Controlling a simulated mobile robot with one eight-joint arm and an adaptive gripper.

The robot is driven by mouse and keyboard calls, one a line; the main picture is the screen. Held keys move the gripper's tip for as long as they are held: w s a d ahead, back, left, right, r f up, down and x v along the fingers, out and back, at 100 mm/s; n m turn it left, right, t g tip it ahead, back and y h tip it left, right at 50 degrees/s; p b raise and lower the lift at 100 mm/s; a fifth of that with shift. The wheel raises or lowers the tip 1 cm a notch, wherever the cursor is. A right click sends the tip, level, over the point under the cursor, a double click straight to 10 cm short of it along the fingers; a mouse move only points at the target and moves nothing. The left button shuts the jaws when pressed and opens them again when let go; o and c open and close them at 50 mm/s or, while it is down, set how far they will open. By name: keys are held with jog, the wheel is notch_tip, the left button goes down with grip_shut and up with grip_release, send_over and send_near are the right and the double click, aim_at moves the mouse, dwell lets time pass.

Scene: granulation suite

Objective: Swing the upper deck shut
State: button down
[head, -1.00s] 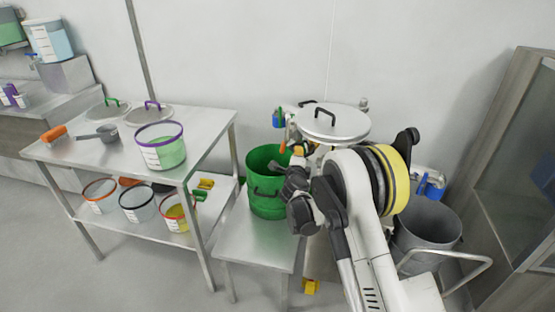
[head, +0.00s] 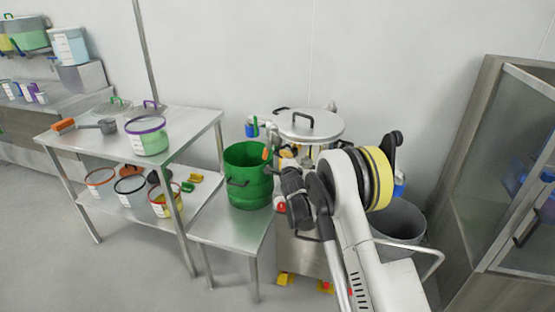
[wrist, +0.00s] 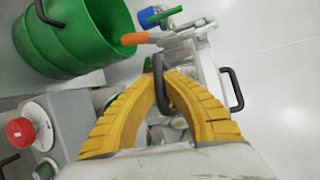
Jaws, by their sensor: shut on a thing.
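The round steel lid (head: 325,127) of the sieving machine, with a black handle (head: 297,119) on top, is in the head view right of centre. It looks level there, but I cannot tell how far the upper deck under it is swung, as my arm covers much of the machine. In the wrist view, my gripper's yellow fingers (wrist: 163,78) are closed around a black loop handle (wrist: 161,92) on the machine's side. A second black handle (wrist: 234,90) is to its right. An orange-ended lever (wrist: 134,39) lies just beyond the fingertips.
A green bucket (head: 246,184) stands on a low steel table (head: 225,227) left of the machine. A red button (wrist: 20,131) shows at the wrist view's left. A grey bin (head: 399,222) and a glass-door cabinet (head: 480,166) are at right. A steel bench (head: 85,147) with tubs is at left.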

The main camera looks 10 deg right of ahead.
dwell(0.3)
jog(key=c, duration=1.5)
grip_release()
jog(key=shift+o, duration=0.2)
jog(key=s+r, duration=0.2)
jog(key=s, duration=0.9)
jog(key=shift+s+a, duration=0.25)
jog(key=shift+s, duration=0.15)
jog(key=shift+c, duration=0.5)
